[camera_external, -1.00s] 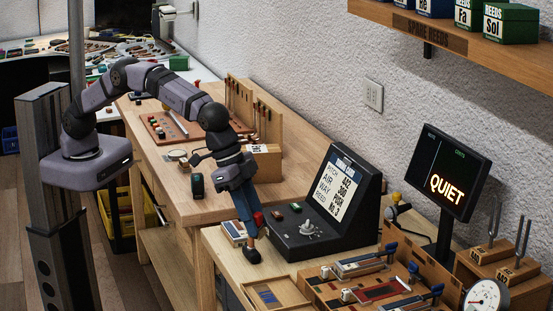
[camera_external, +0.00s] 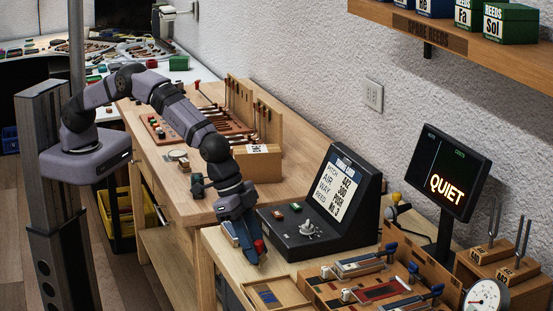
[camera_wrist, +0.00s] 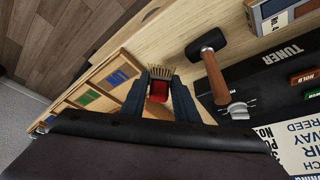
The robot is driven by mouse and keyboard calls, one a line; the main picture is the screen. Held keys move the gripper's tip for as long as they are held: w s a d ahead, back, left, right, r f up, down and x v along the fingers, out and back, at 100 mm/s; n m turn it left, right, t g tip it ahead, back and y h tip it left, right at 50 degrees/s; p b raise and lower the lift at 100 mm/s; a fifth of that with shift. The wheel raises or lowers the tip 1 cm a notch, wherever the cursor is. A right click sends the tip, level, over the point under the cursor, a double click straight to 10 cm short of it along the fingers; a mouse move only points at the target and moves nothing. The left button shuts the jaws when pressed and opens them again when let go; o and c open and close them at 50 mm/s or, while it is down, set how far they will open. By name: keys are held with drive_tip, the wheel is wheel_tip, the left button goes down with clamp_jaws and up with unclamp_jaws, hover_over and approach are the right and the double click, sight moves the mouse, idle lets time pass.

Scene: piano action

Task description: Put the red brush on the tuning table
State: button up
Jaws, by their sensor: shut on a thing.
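The red brush (camera_wrist: 159,89) is between the two dark blue fingers of my gripper (camera_wrist: 160,98) in the wrist view, its tan bristles pointing away from the camera. My gripper is shut on it. In the external view, the brush's red part (camera_external: 260,246) shows beside my gripper (camera_external: 249,255), low over the left front part of the tuning table (camera_external: 224,247). The fingers hide much of the brush. The light wood tabletop shows around it in the wrist view (camera_wrist: 180,35). I cannot tell whether the brush touches the table.
The black tuner console (camera_external: 318,222) stands right behind my gripper. A dark-headed mallet with a wooden handle (camera_wrist: 215,78) lies near it in the wrist view. A compartmented wooden tray (camera_external: 276,294) is in front. Bare wood shows around the bristles.

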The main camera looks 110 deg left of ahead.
drive_tip(key=shift+f+p, duration=0.45)
drive_tip(key=shift+f, duration=1.15)
drive_tip(key=shift+f, duration=0.2)
drive_tip(key=o, duration=1)
drive_tip(key=shift+r, duration=0.15)
drive_tip(key=shift+r, duration=0.15)
drive_tip(key=b+v, duration=0.3)
drive_tip(key=v, duration=0.8)
drive_tip(key=shift+s+r, duration=0.15)
drive_tip(key=shift+r, duration=0.25)
